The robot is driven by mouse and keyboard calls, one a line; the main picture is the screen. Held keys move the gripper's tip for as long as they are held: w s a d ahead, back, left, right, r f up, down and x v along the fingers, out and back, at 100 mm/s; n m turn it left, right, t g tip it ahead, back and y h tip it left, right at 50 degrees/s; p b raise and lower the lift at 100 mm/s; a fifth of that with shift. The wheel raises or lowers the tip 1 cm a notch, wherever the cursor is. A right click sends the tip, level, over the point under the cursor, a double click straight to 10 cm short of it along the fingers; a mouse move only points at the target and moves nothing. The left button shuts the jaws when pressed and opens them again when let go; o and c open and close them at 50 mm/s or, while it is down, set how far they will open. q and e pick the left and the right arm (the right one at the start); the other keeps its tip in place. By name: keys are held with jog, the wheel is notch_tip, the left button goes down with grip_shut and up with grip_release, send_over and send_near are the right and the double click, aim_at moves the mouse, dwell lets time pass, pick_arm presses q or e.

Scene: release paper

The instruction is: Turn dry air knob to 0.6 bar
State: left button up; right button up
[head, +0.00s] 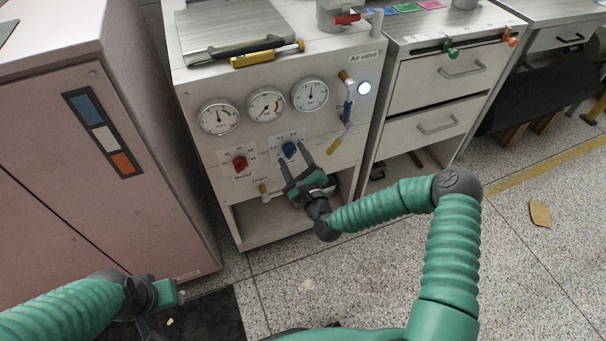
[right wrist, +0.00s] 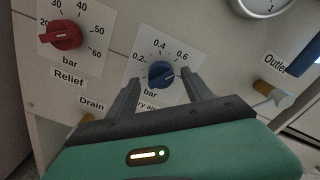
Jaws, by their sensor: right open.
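The blue dry air knob (head: 289,149) sits on the front panel of the white cabinet. In the right wrist view the knob (right wrist: 161,73) is on a white dial label marked 0.2, 0.4 and 0.6, with "bar" below it; where it points is hard to tell. My right gripper (head: 294,157) is open in front of the panel. In the right wrist view its two fingers (right wrist: 160,80) stand left and right of the knob with gaps showing. My left gripper (head: 166,293) is low at the left, away from the panel; its fingers are not clear.
The red relief knob (head: 239,162) is left of the blue one. Three gauges (head: 265,104) sit above. A blue-handled outlet valve (head: 347,110) is on the right, and a drain valve (head: 264,191) is below. A pink cabinet (head: 95,150) stands at left.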

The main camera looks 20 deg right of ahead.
jog(key=s+p, duration=0.3)
jog(key=s, duration=1.2)
jog(key=shift+s+d, duration=0.15)
jog(key=shift+d, duration=0.15)
